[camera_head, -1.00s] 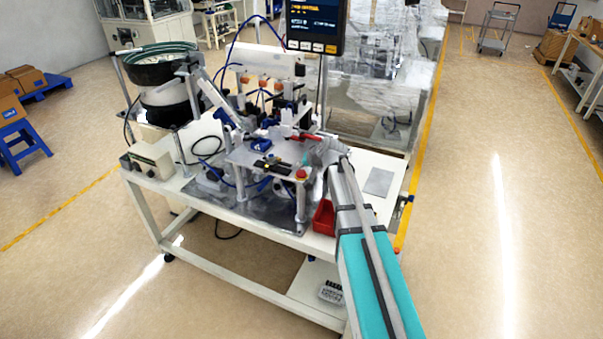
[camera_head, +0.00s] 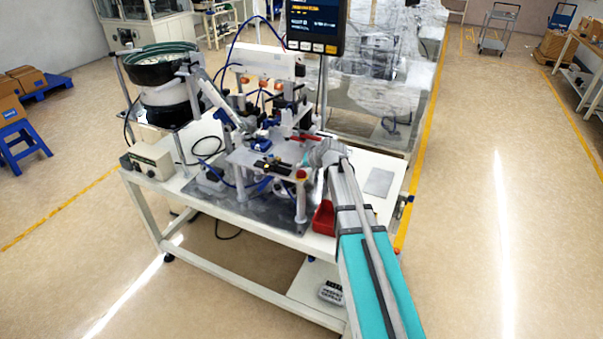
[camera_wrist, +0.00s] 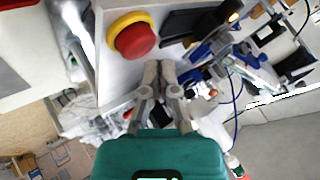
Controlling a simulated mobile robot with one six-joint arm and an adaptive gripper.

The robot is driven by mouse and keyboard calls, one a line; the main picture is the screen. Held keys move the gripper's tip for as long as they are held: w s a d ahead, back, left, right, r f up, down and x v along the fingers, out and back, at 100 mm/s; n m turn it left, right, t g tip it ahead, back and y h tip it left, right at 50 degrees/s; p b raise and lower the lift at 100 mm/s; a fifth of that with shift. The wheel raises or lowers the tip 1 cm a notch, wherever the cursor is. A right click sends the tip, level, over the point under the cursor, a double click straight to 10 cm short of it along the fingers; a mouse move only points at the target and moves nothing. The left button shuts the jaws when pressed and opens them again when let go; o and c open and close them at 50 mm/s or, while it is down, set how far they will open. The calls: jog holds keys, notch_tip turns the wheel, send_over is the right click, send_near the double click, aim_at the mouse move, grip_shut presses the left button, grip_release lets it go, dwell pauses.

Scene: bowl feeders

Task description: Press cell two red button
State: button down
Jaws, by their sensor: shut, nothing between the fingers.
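A red button (camera_wrist: 134,38) with a yellow collar sits on the pale plate of the machine, at the upper left in the wrist view. In the head view the red button (camera_head: 302,174) is small, at the front right corner of the raised plate. My gripper (camera_wrist: 158,68) has its two grey fingertips together and empty. In the wrist view the fingertips are just below and right of the button, apart from it in the picture. Whether they touch the plate I cannot tell. In the head view my arm hides most of the gripper.
The machine plate (camera_head: 246,158) stands on a white table (camera_head: 230,243). A red bin (camera_head: 323,218) is beside my arm. A bowl feeder (camera_head: 160,72) stands at the left and a screen (camera_head: 316,22) hangs above. Open floor lies to the right.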

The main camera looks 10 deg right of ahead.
aim_at(302, 173)
jog(key=shift+f, duration=0.2)
jog(key=shift+f+b, duration=0.25)
jog(key=shift+b, duration=0.2)
jog(key=shift+f+b, duration=0.45)
dwell(0.9)
jog(key=shift+r, duration=0.1)
dwell(0.3)
jog(key=shift+r+p, duration=0.85)
jog(key=shift+p, duration=0.1)
jog(key=shift+r+p, duration=2.5)
notch_tip(302, 173, up, 9)
jog(key=p, duration=0.9)
